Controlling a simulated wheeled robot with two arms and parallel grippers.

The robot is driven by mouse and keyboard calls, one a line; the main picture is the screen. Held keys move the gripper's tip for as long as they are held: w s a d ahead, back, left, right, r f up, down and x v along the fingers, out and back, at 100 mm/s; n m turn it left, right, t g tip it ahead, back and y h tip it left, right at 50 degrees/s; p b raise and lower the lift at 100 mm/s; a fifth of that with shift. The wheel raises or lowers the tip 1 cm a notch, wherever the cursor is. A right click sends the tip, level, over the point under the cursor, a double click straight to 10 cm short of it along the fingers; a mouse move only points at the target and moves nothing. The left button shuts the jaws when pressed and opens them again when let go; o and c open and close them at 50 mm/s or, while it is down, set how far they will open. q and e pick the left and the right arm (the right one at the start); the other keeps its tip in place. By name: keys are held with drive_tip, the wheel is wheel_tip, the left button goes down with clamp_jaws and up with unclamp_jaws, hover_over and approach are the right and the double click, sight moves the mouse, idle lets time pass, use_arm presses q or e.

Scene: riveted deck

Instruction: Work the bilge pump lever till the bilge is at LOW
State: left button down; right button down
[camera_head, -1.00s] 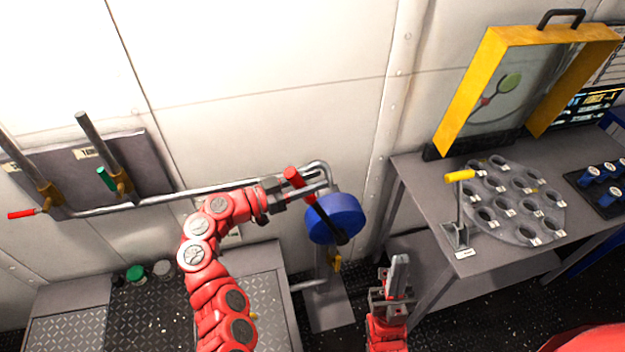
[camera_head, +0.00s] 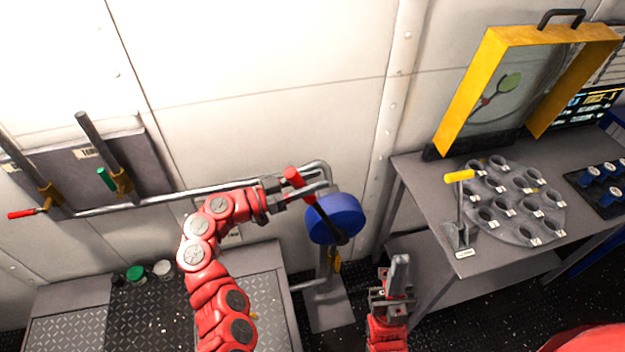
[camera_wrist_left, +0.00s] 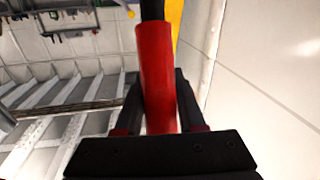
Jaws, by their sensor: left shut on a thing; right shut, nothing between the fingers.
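The bilge pump has a blue round body (camera_head: 336,219) on a grey stand (camera_head: 327,298) by the wall. Its lever is a dark rod with a red grip (camera_head: 292,176), tilted up and to the left across the blue body. My left gripper (camera_head: 290,186) is shut on the red grip. In the left wrist view the red grip (camera_wrist_left: 157,75) stands between the two fingers. My right gripper (camera_head: 398,272) is shut and empty, low in front of the workbench and apart from everything. I cannot make out a bilge level reading in these views.
A workbench (camera_head: 425,195) at the right carries a round grey plate with holes (camera_head: 515,205), a small yellow-handled lever (camera_head: 459,178) and a yellow-framed panel (camera_head: 470,85). Pipes (camera_head: 150,199) run along the wall to two valves. A grey bench (camera_head: 265,270) stands below my left arm.

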use_arm(q)
drive_tip(key=shift+w+d+r, duration=0.1)
drive_tip(key=shift+d+r, duration=0.1)
drive_tip(key=shift+d, duration=0.25)
drive_tip(key=w+d+f+g+y+b, duration=0.1)
drive_tip(key=d+y, duration=0.3)
drive_tip(key=d, duration=0.7)
drive_tip(key=w+d+f+m+g+y+b, duration=0.1)
drive_tip(key=w+d+y, duration=0.2)
drive_tip(key=d, duration=0.8)
drive_tip(key=shift+w+f+g+y, duration=0.15)
drive_tip(key=shift+f+g+y, duration=0.25)
drive_tip(key=shift+y, duration=0.4)
drive_tip(key=c, duration=0.5)
unclamp_jaws()
drive_tip(key=shift+r, duration=0.1)
